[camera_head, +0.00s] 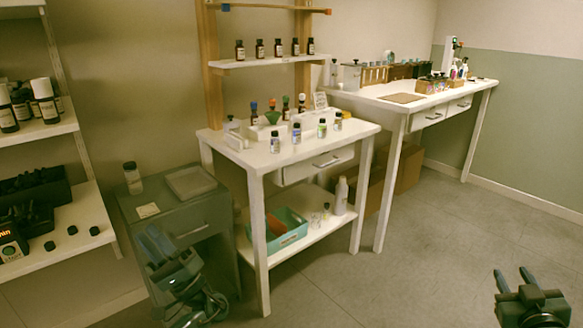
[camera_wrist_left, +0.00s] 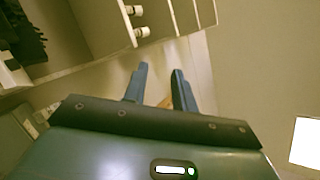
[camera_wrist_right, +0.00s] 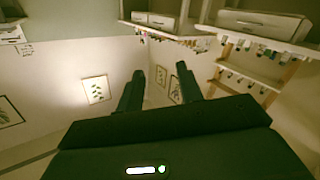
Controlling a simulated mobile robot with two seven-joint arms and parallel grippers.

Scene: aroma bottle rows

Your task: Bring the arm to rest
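My left gripper (camera_head: 158,245) is at the lower left of the head view, in front of the grey cabinet. Its two blue fingers are apart with nothing between them, as the left wrist view (camera_wrist_left: 158,90) also shows. My right gripper (camera_head: 514,282) is at the lower right of the head view, over bare floor. Its fingers are apart and empty in the right wrist view (camera_wrist_right: 157,92). Neither gripper appears to touch anything.
A white table (camera_head: 258,163) with small bottles stands in the middle, with a teal bin (camera_head: 290,240) on its lower shelf. A grey cabinet (camera_head: 205,208) and a shelf unit (camera_head: 60,250) are at left. A long white table (camera_head: 470,88) is behind. The floor (camera_head: 420,255) at right is clear.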

